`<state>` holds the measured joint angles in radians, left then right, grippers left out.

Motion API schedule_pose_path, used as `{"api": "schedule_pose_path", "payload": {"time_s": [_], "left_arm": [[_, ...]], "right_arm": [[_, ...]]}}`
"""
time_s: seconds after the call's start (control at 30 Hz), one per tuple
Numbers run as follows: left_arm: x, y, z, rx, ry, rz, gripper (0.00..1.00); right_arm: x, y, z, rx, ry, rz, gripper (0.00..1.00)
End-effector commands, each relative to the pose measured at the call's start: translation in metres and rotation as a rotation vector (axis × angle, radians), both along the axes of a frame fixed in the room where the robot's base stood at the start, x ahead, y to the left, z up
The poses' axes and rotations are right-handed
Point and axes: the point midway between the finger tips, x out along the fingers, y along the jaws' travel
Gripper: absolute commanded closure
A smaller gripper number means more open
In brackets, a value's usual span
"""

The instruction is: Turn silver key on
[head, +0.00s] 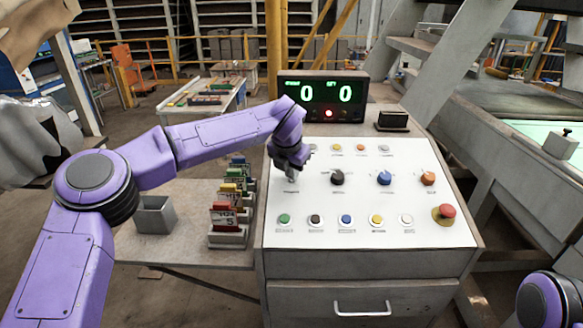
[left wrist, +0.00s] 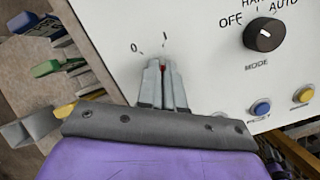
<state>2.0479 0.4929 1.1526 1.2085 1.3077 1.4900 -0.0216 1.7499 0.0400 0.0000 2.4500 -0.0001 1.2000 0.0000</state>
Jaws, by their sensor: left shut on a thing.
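My left gripper (head: 291,172) is at the left end of the upper knob row on the white control panel (head: 375,222). In the left wrist view, its fingers (left wrist: 161,66) are closed together against the panel, just below the marks "0" and "I". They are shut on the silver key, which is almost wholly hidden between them. A small red bit shows between the fingertips. I cannot tell which way the key points. My right gripper is out of view.
To the right sit a black mode knob (head: 337,178), a blue knob (head: 384,178), an orange knob (head: 428,178) and a red emergency button (head: 446,211). Several coloured push buttons line the bottom. A display (head: 322,95) reads 0 and 0. Tagged padlock-like blocks (head: 226,215) stand left of the panel.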

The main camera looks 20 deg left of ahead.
Motion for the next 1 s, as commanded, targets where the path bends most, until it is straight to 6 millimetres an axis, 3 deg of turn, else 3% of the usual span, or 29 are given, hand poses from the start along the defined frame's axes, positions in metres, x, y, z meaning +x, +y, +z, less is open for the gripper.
{"api": "schedule_pose_path", "payload": {"time_s": [0.43,0.5,0.53,0.83,1.0], "left_arm": [[0.001,0.0,0.002,0.003,-0.004,-0.011,1.0],[0.001,0.0,0.002,0.003,-0.004,-0.011,0.71],[0.001,0.0,0.002,0.003,-0.003,-0.01,0.68],[-0.001,0.0,0.003,0.003,-0.003,-0.009,0.68],[-0.012,-0.001,0.027,0.003,-0.008,-0.009,0.68]], "right_arm": [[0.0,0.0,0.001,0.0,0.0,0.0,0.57],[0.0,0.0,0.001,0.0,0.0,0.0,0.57],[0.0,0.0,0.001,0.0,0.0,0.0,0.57],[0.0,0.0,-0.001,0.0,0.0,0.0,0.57],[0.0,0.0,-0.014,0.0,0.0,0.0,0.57]]}}
